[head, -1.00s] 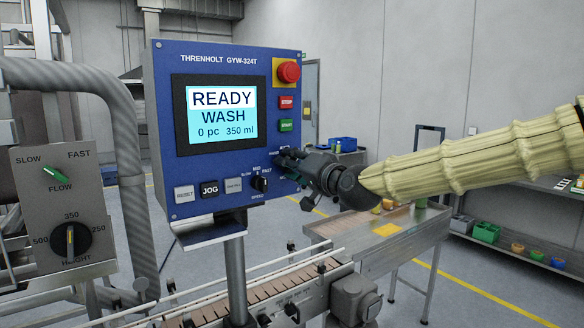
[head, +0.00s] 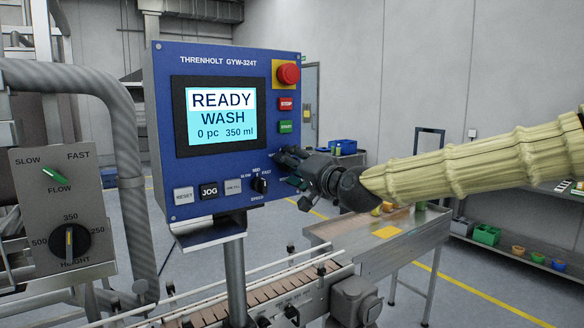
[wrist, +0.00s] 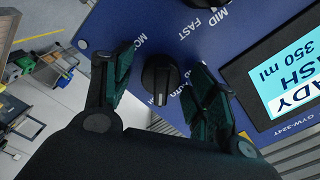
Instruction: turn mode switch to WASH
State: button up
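The blue control panel (head: 170,170) carries a screen (head: 221,114) that reads READY, WASH, 0 pc, 350 ml. In the wrist view the black mode switch (wrist: 161,78) sits on the panel, with a pale pointer mark toward the bottom of the picture. Its labels are partly hidden by my fingers.
The SPEED knob (head: 260,185) is close left of my gripper. The red emergency button (head: 288,74), STOP (head: 286,104) and START (head: 286,127) buttons are above it. The RESET (head: 184,195) and JOG (head: 209,191) buttons are lower left. A conveyor (head: 265,298) runs below.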

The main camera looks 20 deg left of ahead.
jog(key=v, duration=1.2)
dwell(0.4)
